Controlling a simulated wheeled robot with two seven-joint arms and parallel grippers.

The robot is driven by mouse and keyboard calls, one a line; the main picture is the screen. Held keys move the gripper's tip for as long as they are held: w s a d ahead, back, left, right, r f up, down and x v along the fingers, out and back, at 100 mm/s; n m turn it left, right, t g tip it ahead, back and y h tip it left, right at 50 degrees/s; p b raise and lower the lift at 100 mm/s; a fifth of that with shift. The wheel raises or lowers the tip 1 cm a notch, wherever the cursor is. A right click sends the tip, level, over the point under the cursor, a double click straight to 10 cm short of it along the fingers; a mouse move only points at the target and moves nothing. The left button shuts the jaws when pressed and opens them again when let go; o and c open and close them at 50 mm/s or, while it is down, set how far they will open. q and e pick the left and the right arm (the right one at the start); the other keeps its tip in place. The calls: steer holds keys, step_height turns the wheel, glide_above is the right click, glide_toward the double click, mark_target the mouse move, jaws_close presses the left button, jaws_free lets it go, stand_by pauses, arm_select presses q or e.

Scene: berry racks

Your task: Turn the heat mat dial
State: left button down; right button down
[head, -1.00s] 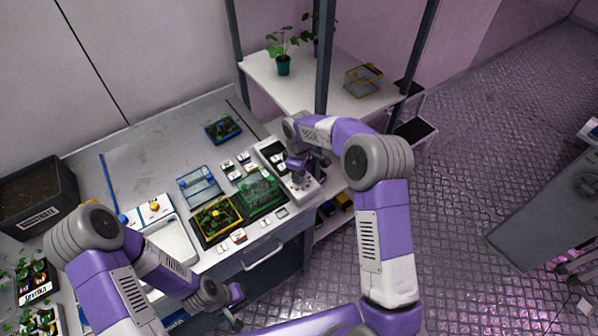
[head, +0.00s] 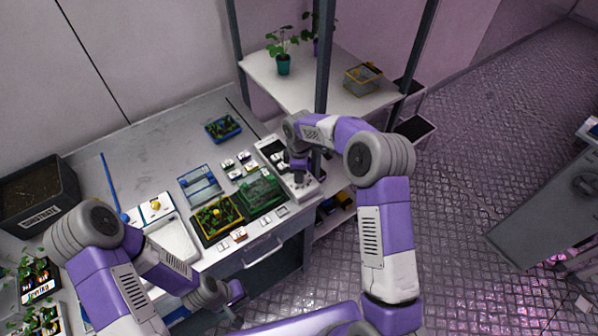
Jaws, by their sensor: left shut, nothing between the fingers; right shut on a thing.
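The heat mat control unit (head: 270,152) is a long white box with dark panels at the right end of the bench. Its dial is hidden under my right gripper. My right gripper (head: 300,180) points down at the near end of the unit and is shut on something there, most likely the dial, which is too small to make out. My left gripper (head: 232,308) is shut and empty, low in front of the bench and away from the unit.
Left of the unit are a green-covered tray (head: 262,190), a yellow-rimmed seedling tray (head: 217,218), a blue clear box (head: 199,184) and small labelled cards. A shelf (head: 290,85) with a potted plant (head: 283,62) stands behind. A dark post (head: 324,60) rises close to my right arm.

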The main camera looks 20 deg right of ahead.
steer(key=c, duration=0.9)
jaws_free()
steer(key=shift+o, duration=0.2)
steer(key=shift+r, duration=0.1)
step_height(320, 180, up, 8)
steer(key=shift+f, duration=0.25)
steer(key=shift+f, duration=0.1)
